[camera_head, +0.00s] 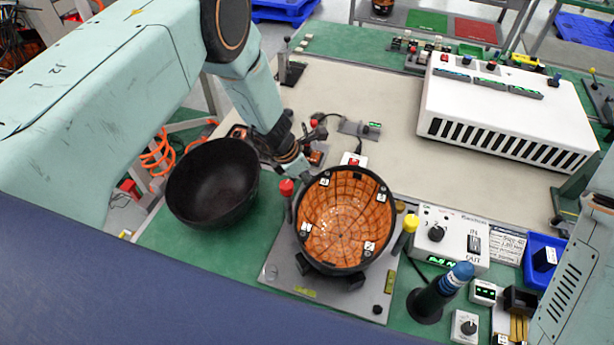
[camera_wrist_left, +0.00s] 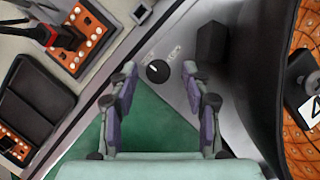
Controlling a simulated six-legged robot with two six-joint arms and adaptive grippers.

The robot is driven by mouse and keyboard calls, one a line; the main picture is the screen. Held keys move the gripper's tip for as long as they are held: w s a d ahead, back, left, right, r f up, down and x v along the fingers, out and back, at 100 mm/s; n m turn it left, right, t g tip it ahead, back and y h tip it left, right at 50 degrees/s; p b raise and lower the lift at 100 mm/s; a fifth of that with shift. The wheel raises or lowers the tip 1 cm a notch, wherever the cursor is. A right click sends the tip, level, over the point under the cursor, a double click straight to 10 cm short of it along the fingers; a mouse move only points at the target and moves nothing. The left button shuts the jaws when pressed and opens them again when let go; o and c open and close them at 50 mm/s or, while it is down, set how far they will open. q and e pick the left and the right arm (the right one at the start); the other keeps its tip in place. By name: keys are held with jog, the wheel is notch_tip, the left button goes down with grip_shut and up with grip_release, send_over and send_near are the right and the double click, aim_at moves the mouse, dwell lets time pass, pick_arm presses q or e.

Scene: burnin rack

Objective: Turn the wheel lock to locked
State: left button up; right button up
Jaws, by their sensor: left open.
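In the left wrist view a small round black knob (camera_wrist_left: 158,71), which looks like the wheel lock, sits on a grey metal plate (camera_wrist_left: 182,28). Small markings are beside it, too small to read. A pale mark on the knob seems to point to the upper left. My left gripper (camera_wrist_left: 160,88) is open, its two fingertips on either side of the knob with gaps; I cannot tell the height. In the head view my left gripper (camera_head: 297,163) is at the back left edge of the orange-lined bowl (camera_head: 345,220), and the knob is hidden. My right gripper is out of view.
An empty black bowl (camera_head: 213,182) stands left of the plate. A red-topped lever (camera_head: 287,188) and a yellow-topped post (camera_head: 410,224) flank the orange-lined bowl. A control box (camera_head: 451,237) and a blue-topped handle (camera_head: 455,278) stand to the right.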

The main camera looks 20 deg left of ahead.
pick_arm(q)
jog(key=shift+w+d, duration=0.1)
jog(key=shift+w, duration=0.05)
jog(key=shift+c, duration=0.3)
jog(key=shift+w+f, duration=0.15)
jog(key=shift+f, duration=0.05)
jog(key=c, duration=0.3)
jog(key=shift+s+r, duration=0.2)
jog(key=c, duration=0.4)
grip_shut()
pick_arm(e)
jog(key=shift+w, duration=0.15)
